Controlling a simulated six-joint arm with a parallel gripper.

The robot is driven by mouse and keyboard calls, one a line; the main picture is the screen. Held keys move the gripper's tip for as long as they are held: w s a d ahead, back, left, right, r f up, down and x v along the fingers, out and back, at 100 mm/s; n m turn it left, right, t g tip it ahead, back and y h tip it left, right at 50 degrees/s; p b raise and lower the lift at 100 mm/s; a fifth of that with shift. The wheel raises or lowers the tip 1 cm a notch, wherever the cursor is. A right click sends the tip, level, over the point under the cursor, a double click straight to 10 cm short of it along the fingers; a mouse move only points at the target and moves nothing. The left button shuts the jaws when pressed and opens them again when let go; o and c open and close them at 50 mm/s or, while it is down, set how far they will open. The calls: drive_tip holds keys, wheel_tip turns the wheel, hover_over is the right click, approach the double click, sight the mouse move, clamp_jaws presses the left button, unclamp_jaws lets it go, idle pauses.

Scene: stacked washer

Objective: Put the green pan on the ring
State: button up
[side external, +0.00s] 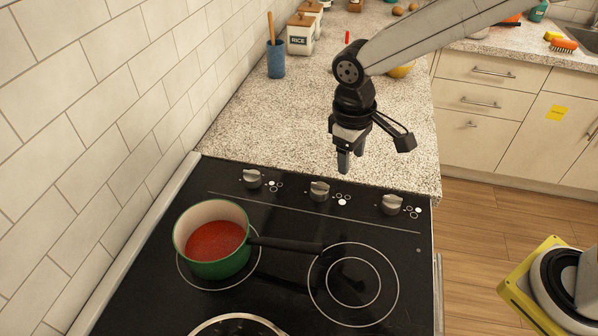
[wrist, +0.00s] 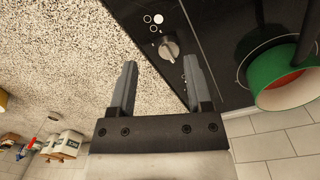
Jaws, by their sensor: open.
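The green pan (side external: 215,240) holds red contents and sits on the cooktop's left marked ring (side external: 183,272). Its black handle (side external: 285,244) points right, its end close to the right ring (side external: 353,284), which is bare. The pan also shows at the right edge of the wrist view (wrist: 277,80), partly cut off. My gripper (side external: 347,160) is open and empty, pointing down above the counter behind the knobs. In the wrist view, its two fingers (wrist: 157,85) are apart with only counter and cooktop edge between them. It is well away from the pan and handle.
Several knobs (side external: 320,191) line the cooktop's far side. Another pan's rim (side external: 238,318) shows at the bottom edge. A tiled wall (side external: 90,120) runs along the left. A blue cup (side external: 276,60) and a rice canister (side external: 300,36) stand at the back. The counter (side external: 270,125) below my gripper is clear.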

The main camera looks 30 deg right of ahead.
drive_tip(key=s+d+f+m+t, duration=0.2)
drive_tip(key=s+d+f+m, duration=0.1)
drive_tip(key=s+d, duration=0.7)
drive_tip(key=d+m, duration=0.1)
drive_tip(key=d, duration=0.3)
drive_tip(key=shift+f+t+y, duration=0.15)
drive_tip(key=shift+t+y, duration=0.25)
drive_tip(key=shift+w+d, duration=0.1)
